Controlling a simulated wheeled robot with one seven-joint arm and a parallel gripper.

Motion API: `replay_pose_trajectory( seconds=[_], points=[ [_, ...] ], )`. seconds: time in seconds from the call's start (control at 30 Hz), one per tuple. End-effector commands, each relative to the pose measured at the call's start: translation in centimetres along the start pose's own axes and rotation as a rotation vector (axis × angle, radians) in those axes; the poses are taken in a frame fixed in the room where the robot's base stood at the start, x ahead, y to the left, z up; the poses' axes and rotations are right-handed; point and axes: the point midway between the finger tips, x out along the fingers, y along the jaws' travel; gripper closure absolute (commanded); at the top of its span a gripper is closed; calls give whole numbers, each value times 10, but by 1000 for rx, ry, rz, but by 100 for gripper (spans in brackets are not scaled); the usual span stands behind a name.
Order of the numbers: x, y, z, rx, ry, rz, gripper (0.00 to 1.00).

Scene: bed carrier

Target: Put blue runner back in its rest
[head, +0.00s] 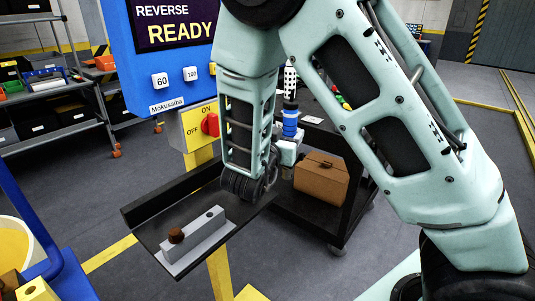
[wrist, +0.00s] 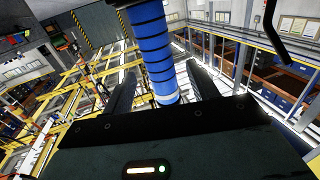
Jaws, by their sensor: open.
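A blue cylinder with dark bands, which looks like the blue runner (wrist: 152,45), stands between the two dark fingers of my gripper (wrist: 161,72) in the wrist view. The fingers are apart on either side of it, with a visible gap at the right finger. In the head view a blue banded piece (head: 290,122) shows just beyond my forearm, with my gripper mostly hidden there. A grey block (head: 200,243) with a brown knob and a small hole lies on a dark shelf (head: 145,236); I cannot tell whether it is the rest.
A blue panel (head: 135,60) reads "REVERSE READY". Below it is a yellow switch box with a red knob (head: 210,124). A brown case (head: 321,178) sits on a dark cart to the right of the shelf.

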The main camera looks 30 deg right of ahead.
Motion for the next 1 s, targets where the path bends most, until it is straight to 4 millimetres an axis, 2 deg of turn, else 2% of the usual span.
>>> replay_pose_trajectory(
  seconds=[0.03,0.3,0.5,0.7,1.0],
  points=[
    [-14,-2,1,2,-1,-6,41],
    [-78,-2,1,2,0,-6,41],
    [-116,-1,0,2,1,-3,41],
    [-135,-1,-1,2,2,-1,41],
    [-138,0,-1,2,2,1,41]
  ],
)
